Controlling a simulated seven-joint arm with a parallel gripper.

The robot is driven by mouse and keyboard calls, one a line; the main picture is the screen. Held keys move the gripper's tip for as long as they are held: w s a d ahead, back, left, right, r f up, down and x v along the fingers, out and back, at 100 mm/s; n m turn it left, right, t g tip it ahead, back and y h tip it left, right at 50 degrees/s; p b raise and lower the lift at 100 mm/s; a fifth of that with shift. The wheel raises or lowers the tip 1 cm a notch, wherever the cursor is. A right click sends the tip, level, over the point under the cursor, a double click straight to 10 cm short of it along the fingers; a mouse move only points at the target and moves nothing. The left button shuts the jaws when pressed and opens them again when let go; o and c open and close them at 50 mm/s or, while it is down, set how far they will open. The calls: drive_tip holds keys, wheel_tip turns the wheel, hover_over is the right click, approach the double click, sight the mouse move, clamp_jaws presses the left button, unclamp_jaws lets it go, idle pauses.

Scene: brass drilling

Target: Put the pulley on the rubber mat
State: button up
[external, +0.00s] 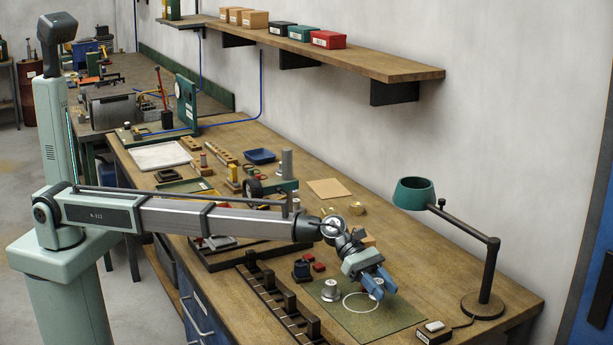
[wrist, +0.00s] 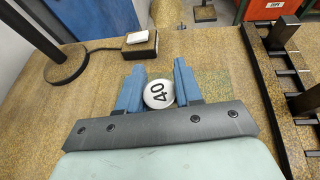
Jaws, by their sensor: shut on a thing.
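My gripper (external: 377,285) is shut on a round, pale metal piece marked 40, which I take to be the pulley (external: 377,293). In the wrist view the pulley (wrist: 159,94) sits between the two blue fingers (wrist: 160,90), its numbered face showing and its sides mostly hidden. The green rubber mat (external: 388,322) lies near the bench's front edge, with a white ring (external: 361,302) on it. The gripper is at the mat's back right side, right of the ring. I cannot tell whether the pulley touches the surface.
A silver flanged piece (external: 330,291) stands on the mat's left part. A dark slotted rack (external: 275,300) runs along the front left. A lamp with a heavy base (external: 483,305) and a small switch box (external: 433,332) stand to the right.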

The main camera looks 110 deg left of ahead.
sight(380, 316)
drive_tip(key=shift+f, duration=2.45)
drive_tip(key=shift+f, duration=0.1)
drive_tip(key=o, duration=1.1)
drive_tip(key=v, duration=0.5)
drive_tip(key=shift+s+a, duration=0.15)
drive_tip(key=shift+s, duration=0.05)
drive_tip(key=r, duration=0.7)
drive_tip(key=shift+w+r, duration=0.1)
drive_tip(key=shift+w, duration=0.1)
